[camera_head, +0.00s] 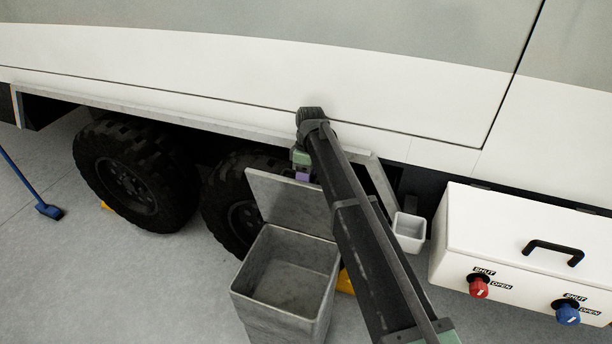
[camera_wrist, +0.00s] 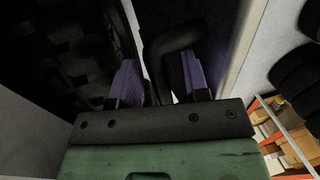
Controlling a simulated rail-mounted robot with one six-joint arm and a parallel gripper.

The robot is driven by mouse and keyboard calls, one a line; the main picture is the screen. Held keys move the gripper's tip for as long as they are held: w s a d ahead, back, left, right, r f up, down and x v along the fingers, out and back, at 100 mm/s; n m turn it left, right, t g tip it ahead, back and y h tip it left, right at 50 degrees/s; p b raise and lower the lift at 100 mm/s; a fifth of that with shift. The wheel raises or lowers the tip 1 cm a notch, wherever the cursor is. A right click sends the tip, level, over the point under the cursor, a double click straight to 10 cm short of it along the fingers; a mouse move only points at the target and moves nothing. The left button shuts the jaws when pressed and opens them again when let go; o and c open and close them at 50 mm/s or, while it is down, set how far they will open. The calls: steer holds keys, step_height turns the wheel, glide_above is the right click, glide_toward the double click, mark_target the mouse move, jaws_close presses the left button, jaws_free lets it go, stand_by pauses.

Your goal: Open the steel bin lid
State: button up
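The grey steel bin (camera_head: 250,318) stands on the floor in the lower middle of the head view, with its top uncovered and its inside empty. Its lid (camera_head: 287,202) is raised at the back rim, tilted up near the wheels. My gripper (camera_head: 303,175) is at the lid's upper right edge, partly hidden by my arm. In the wrist view, my two purple fingers (camera_wrist: 161,82) are apart. A black bent bar, seemingly the lid's handle (camera_wrist: 166,46), reaches down between them, with a visible gap beside it. Contact with the fingers cannot be told.
The white caravan side (camera_head: 400,90) and black wheels (camera_head: 130,178) are close behind the bin. A white box (camera_head: 515,240) with a black handle, red knob and blue knob stands at right. Left floor is mostly clear.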

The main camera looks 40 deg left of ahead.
step_height(320, 180, up, 11)
steer(key=w+p, duration=0.2)
steer(key=p, duration=0.8)
steer(key=shift+a+f+p, duration=0.2)
steer(key=shift+a+p, duration=0.1)
steer(key=shift+a, duration=0.05)
